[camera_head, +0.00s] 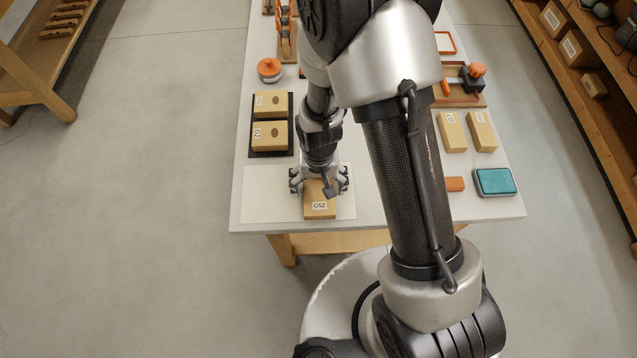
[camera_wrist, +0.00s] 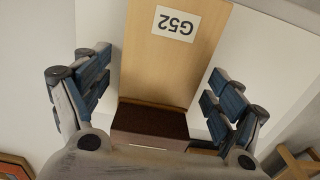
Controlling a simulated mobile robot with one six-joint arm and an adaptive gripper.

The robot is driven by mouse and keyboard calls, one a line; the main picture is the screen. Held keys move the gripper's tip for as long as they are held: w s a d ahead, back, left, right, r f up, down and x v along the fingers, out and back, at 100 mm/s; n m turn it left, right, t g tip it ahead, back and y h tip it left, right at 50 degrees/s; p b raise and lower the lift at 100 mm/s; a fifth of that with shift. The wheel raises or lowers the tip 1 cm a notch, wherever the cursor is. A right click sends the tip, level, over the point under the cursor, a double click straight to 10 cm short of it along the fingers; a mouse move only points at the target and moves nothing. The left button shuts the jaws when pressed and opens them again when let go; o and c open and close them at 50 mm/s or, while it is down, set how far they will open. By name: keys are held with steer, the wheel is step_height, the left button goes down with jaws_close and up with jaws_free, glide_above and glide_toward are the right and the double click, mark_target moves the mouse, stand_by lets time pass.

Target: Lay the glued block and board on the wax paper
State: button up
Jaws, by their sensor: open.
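The wax paper (camera_head: 268,196), a pale sheet, lies at the near left end of the bench. The light wooden board labelled G52 (camera_head: 319,210) is on its right part. In the wrist view the board (camera_wrist: 160,67) shows a dark brown face of what looks like the block (camera_wrist: 150,121) at its lower end. My gripper (camera_head: 319,184) is at the far end of the board. Its fingers are open on both sides, with gaps to the wood in the wrist view (camera_wrist: 160,97). My gripper hides part of the block and the glue joint.
A black tray (camera_head: 271,152) with two labelled wooden blocks stands behind the paper. An orange-topped round container (camera_head: 269,70) is farther back. Two labelled boards (camera_head: 467,131), an orange block (camera_head: 455,184) and a teal pad (camera_head: 495,182) lie to the right.

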step_height(320, 180, up, 12)
steer(key=p, duration=0.5)
step_height(320, 180, up, 10)
steer(key=t, duration=0.1)
glide_above(318, 186)
steer(key=d, duration=0.3)
steer(key=s+d+r+t, duration=0.1)
steer(key=s+d+r, duration=0.3)
steer(key=s+r, duration=0.2)
steer(key=s+d+r+t, duration=0.2)
steer(key=s+d+r, duration=0.2)
steer(key=s+r, duration=0.3)
step_height(318, 186, up, 4)
steer(key=shift+s+t, duration=0.3)
steer(key=shift+c, duration=0.2)
